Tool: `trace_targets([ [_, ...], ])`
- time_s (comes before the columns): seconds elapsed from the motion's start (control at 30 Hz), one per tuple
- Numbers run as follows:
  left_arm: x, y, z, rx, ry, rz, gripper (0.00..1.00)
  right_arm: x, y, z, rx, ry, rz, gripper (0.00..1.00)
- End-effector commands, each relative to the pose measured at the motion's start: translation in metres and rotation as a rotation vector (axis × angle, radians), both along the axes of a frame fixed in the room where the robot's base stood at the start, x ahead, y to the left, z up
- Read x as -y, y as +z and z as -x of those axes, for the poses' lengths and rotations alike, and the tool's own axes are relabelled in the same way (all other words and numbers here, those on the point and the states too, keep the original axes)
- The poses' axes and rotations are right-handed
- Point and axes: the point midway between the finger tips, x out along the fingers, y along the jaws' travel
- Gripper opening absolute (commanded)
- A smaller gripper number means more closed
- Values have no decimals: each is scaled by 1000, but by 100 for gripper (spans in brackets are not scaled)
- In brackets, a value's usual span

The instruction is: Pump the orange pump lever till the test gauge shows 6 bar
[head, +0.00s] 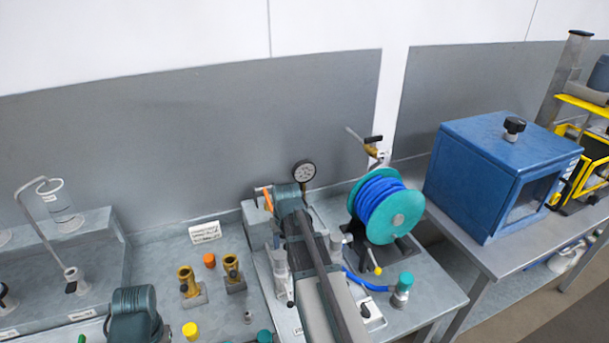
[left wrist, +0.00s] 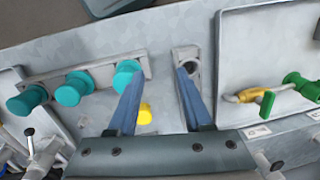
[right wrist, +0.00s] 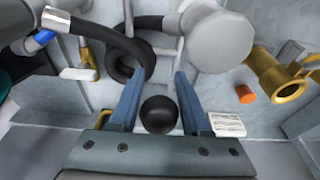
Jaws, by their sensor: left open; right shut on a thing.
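The orange pump lever (head: 267,198) shows as a short orange strip beside my right gripper (head: 287,194), which hides most of it. In the right wrist view, a round black knob (right wrist: 160,114) sits between the fingers of my right gripper (right wrist: 159,76), which is shut on it. It appears to be the lever's end. The test gauge (head: 304,173) stands just behind, with a white dial and black rim. Its reading is too small to tell. My left gripper (left wrist: 157,74) is open and empty above the bench. Its housing shows low in the head view (head: 135,310).
A hose reel (head: 408,207) with blue hose stands right of the pump. A blue cabinet (head: 478,170) stands on the right bench. Brass fittings (head: 232,268) and an orange cap (head: 209,260) lie left of the pump. Teal caps (left wrist: 80,85) are near my left gripper.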

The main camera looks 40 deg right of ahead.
Motion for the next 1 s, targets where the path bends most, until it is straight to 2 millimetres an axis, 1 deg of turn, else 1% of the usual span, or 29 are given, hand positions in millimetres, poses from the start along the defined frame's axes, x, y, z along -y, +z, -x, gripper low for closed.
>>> trace_targets([
  [0.03,0,-11,0,0,0,0,50,-1,-11,0,-2,0,-1,18],
  [0.1,0,-14,0,0,0,0,50,-1,-14,0,-2,1,-1,18],
  [0.37,0,-10,0,0,2,0,50,-1,-10,0,-1,0,-1,18],
  [0.47,0,-3,0,0,2,0,50,0,-3,-1,0,0,-1,18],
  [0.57,0,11,0,0,1,0,50,0,11,-2,0,0,-1,18],
  [0.7,0,37,0,0,0,0,50,0,37,-3,1,0,-1,18],
  [1.0,0,90,0,0,6,1,50,1,90,-5,-1,0,-1,18],
])
